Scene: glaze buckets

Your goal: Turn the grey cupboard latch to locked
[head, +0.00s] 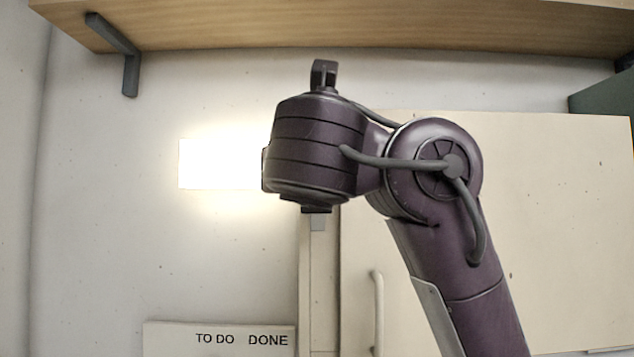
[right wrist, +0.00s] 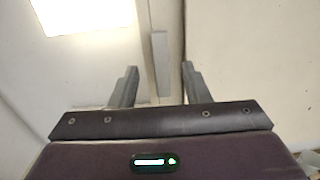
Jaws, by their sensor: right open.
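The grey latch (right wrist: 160,63) is an upright bar on the pale strip beside the cupboard door's edge, in the right wrist view. A small grey piece below my wrist in the head view looks like its lower end (head: 318,223); the rest is hidden behind my arm. The cream cupboard door (head: 570,220) fills the right of the head view. My right gripper (right wrist: 159,68) is open, with one finger on each side of the latch in the picture; contact cannot be told. Its fingers are hidden in the head view. My left gripper is not in view.
A wooden shelf (head: 350,25) with a dark bracket (head: 125,60) runs overhead. A pale door handle (head: 377,310) stands below my right wrist. A sign reading TO DO and DONE (head: 220,340) is at the lower left. A bright panel (head: 215,165) lights the wall, left of my wrist.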

